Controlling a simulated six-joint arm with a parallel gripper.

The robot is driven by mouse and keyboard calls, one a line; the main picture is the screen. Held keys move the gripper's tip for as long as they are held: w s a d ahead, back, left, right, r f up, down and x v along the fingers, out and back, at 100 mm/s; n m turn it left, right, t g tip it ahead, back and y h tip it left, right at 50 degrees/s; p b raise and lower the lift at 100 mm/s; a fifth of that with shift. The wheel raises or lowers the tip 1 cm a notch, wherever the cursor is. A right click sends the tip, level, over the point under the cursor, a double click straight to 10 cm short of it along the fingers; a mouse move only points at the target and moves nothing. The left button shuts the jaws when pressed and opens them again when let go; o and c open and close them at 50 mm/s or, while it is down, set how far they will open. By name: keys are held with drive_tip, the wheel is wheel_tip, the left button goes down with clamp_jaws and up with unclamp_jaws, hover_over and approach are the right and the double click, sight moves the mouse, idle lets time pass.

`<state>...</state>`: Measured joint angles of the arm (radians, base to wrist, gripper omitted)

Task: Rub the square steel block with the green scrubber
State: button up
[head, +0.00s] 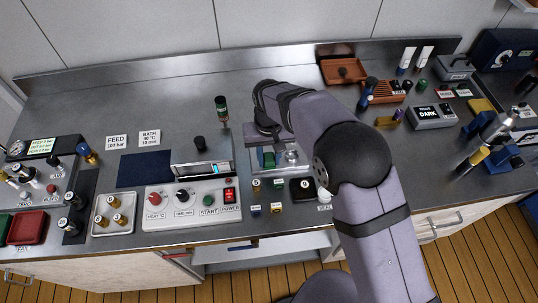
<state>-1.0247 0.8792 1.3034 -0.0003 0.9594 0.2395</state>
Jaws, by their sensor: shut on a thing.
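My gripper (264,147) points down at the middle of the bench, partly hidden by my own wrist. It is shut on what looks like the green scrubber (268,159), a small green piece under the fingers. A grey metallic piece (291,157), perhaps the square steel block, shows just right of the scrubber. It is small and partly covered by my arm, so its shape and whether the scrubber touches it cannot be told.
A control box (192,207) with knobs and a raised display stands left of my gripper. A green-topped upright tool (221,108) stands behind. Small labelled pieces and a black dish (302,189) lie in front. An orange-brown tray (343,71) is at the back.

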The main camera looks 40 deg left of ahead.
drive_tip(key=shift+w+a+f, duration=0.1)
drive_tip(key=shift+f, duration=0.5)
drive_tip(key=shift+w+a, duration=0.3)
drive_tip(key=shift+c, duration=0.4)
drive_tip(key=shift+w+a+p, duration=0.3)
drive_tip(key=shift+w+a, duration=0.7)
drive_tip(key=shift+s+d+b, duration=0.35)
drive_tip(key=shift+s+d, duration=1.15)
wheel_tip(320, 180, up, 8)
drive_tip(key=p, duration=0.5)
drive_tip(key=shift+w+a+r+p, duration=0.1)
drive_tip(key=shift+p, duration=0.2)
